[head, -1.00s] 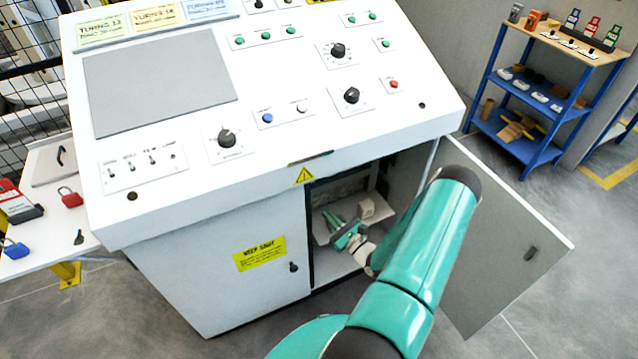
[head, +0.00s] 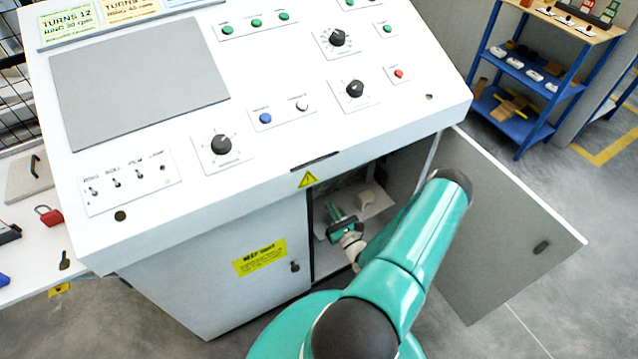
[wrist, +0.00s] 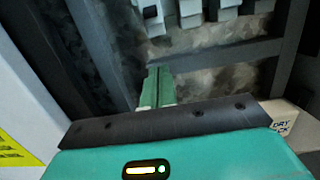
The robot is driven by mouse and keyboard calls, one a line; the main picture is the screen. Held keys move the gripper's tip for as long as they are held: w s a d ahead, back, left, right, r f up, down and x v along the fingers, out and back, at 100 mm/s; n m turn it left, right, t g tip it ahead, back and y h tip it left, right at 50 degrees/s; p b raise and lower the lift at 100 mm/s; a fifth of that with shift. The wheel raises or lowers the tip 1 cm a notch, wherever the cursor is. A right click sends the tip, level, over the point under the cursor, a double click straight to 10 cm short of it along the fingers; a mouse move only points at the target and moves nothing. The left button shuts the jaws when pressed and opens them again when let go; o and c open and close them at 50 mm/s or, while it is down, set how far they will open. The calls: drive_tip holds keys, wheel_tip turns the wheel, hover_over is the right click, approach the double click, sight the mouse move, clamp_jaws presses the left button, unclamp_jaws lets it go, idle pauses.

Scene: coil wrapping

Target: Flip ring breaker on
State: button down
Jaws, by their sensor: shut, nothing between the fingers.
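My gripper (head: 338,216) is inside the open lower cabinet (head: 322,258) of the white console. In the wrist view, its two green fingers (wrist: 157,76) are together and empty. Their tips point at the back of the cabinet, just below a row of pale breaker-like blocks. One block (wrist: 151,14) is at the upper left, a second block (wrist: 190,12) is to its right and a third (wrist: 229,8) is farther right. The tops of the blocks are cut off. No labels are readable there, so I cannot tell which is the ring breaker or how it is set.
The cabinet door (head: 505,235) stands open at the right. A dark rail (wrist: 222,53) crosses behind the fingers. A box (wrist: 288,127) marked "DRY" is at the wrist view's lower right. The console's switch panel (head: 132,184) is above. A blue shelf (head: 520,105) stands farther right.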

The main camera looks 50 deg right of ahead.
drive_tip(key=x, duration=1)
drive_tip(key=r, duration=0.1)
drive_tip(key=s+r, duration=0.1)
drive_tip(key=r, duration=0.1)
drive_tip(key=shift+s+a+r, duration=0.2)
drive_tip(key=shift+s+a, duration=0.15)
drive_tip(key=shift+s, duration=0.05)
drive_tip(key=shift+d, duration=0.1)
drive_tip(key=shift+s+r, duration=0.1)
